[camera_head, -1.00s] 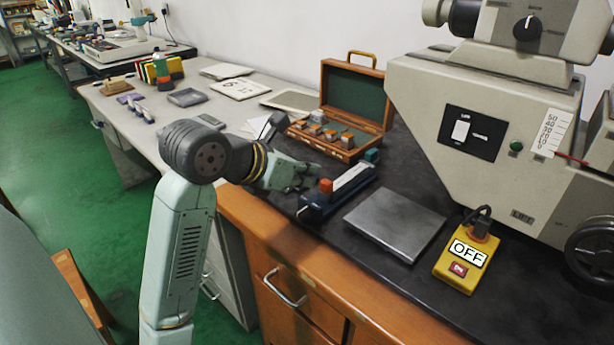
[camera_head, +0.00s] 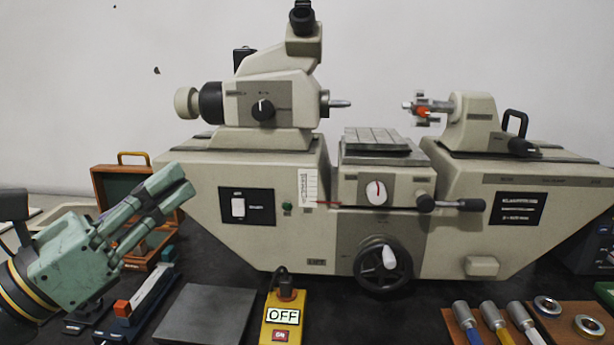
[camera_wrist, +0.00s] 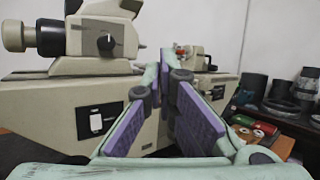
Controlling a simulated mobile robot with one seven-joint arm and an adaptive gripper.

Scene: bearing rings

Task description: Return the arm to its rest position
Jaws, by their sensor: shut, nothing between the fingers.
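My gripper (camera_head: 181,182) is raised at the left of the head view, its green fingers pointing up and to the right in front of the wooden case and the machine's left end. It is shut and holds nothing. In the wrist view the purple finger pads (camera_wrist: 166,78) show in front of the large beige measuring machine (camera_wrist: 50,105). The rest of my arm is mostly out of view at the left edge.
The measuring machine (camera_head: 270,170) fills the back of the dark bench. In front are a flat grey plate (camera_head: 205,315), a yellow OFF switch box (camera_head: 283,318), and a blue holder (camera_head: 135,312). At right, wooden boards carry handled tools (camera_head: 497,320) and rings (camera_head: 547,306).

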